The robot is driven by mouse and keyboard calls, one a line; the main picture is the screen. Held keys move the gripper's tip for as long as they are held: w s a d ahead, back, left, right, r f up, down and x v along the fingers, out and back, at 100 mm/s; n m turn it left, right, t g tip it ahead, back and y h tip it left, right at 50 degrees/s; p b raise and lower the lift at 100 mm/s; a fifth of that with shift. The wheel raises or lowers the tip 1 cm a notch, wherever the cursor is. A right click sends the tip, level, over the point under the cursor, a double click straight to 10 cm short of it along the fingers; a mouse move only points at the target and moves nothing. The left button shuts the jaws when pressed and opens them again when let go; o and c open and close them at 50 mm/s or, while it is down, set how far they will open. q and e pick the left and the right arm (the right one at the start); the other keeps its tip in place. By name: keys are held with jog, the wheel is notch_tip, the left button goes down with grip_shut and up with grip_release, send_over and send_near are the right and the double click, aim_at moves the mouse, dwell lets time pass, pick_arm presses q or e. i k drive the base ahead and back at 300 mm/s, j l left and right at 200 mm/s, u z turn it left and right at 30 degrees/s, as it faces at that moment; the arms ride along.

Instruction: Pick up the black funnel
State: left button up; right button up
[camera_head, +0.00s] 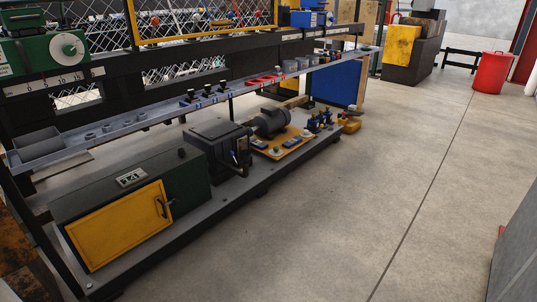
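I cannot make out a black funnel for certain. Several small black-topped pieces (207,91) stand upright on the long grey shelf of the machine (150,117); they are too small to tell whether one is a funnel. Further right on the shelf are red pieces (262,79) and grey round pieces (290,66). Small grey rings (107,128) lie toward its left end, near a grey open tray (38,144). Neither of my grippers is in view.
A green cabinet with a yellow door (118,225), a black box (215,147) and a dark motor (271,122) sit on the machine's low base. A red bin (491,72) stands at the back right. The concrete floor (330,220) in front is clear.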

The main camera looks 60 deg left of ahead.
aim_at(245, 159)
jog(key=u, duration=0.45)
jog(key=k+u, duration=0.1)
jog(key=u, duration=0.35)
jog(key=j+u, duration=0.1)
jog(key=u, duration=0.35)
jog(key=k+j+u, duration=0.1)
jog(key=u, duration=0.8)
